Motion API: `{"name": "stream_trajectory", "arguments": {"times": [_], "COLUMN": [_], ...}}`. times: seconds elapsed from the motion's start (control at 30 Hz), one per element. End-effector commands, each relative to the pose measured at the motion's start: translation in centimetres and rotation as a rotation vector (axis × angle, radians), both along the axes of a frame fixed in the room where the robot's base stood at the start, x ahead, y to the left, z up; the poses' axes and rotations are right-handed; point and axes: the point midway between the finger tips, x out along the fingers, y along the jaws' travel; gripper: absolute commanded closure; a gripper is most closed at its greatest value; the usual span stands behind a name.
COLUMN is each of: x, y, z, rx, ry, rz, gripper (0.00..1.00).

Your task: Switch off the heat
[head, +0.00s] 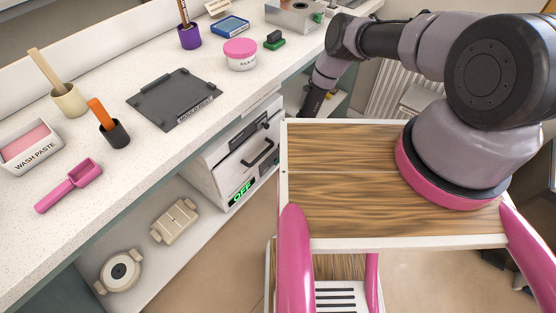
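The kiln (215,172) is a pale box with a grey front, standing under the counter on the lower level. Its front has a dark bar handle (258,153) and a dark slot or strip (245,135) above it. A display (241,191) low on the front glows green and reads OFF. The kiln door looks shut. My gripper (312,104) is at the end of my arm, up and to the right of the kiln, apart from its front. It is dark, small and partly hidden behind my body's wooden top, so its fingers cannot be made out.
The speckled counter (110,185) holds a wash paste tub (30,148), a pink scoop (69,185), a dark tray (175,97), brush pots and a pink-lidded jar (240,55). Pale moulds (174,221) lie on the lower shelf. A white radiator (392,90) stands behind my arm.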

Motion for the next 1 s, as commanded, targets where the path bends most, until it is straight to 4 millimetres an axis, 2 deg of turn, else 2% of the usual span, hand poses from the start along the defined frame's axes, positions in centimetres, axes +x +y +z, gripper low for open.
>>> {"name": "stream_trajectory", "arguments": {"times": [0.03, 0.2, 0.6, 0.67, 0.7, 0.77, 0.8, 1.0], "x": [0.1, 0.5, 0.7, 0.7, 0.7, 0.7, 0.7, 0.6], "y": [0.2, 0.8, 1.0, 1.0, 1.0, 1.0, 1.0, 1.1], "z": [-0.9, -2.5, -3.1, -3.1, -3.1, -3.1, -3.1, -3.2], "rx": [-0.001, 0.0, 0.0, 0.0, 0.0, 0.0, 0.0, -0.01], "ry": [0.001, 0.001, 0.002, 0.002, 0.001, 0.001, 0.001, -0.009], "rz": [-0.001, -0.002, -0.002, -0.002, -0.002, -0.002, -0.002, 0.002], "gripper": [0.36, 0.36, 0.36, 0.56, 0.71, 0.94, 1.0, 1.0]}}
